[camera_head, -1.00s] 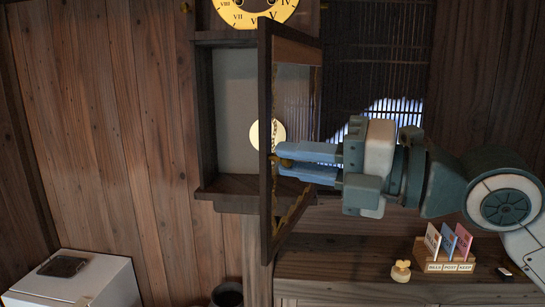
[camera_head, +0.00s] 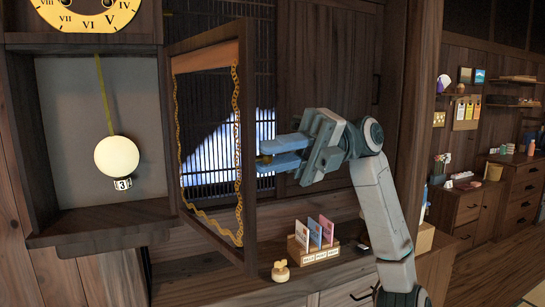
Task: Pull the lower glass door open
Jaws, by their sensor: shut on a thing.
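The lower glass door (camera_head: 249,170) of the wall clock stands swung wide open on its hinge, its wooden frame seen at an angle with gold trim along the inner edges. My gripper (camera_head: 264,158) is at the door's right edge, shut on its small brass knob (camera_head: 261,159); the fingers hide most of the knob. The open clock case (camera_head: 84,118) shows a pale back panel, a pendulum with a round whitish bob (camera_head: 116,155), and a small tag reading 3 below the bob. The yellow dial (camera_head: 88,14) is above, cut off by the picture's top.
Below the door, a wooden counter (camera_head: 225,290) holds a card holder (camera_head: 314,243) with several cards and a small cream-coloured object (camera_head: 280,272). A slatted screen (camera_head: 222,110) is behind the door. Drawers (camera_head: 515,187) and shelves stand at the far right, with open floor in front.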

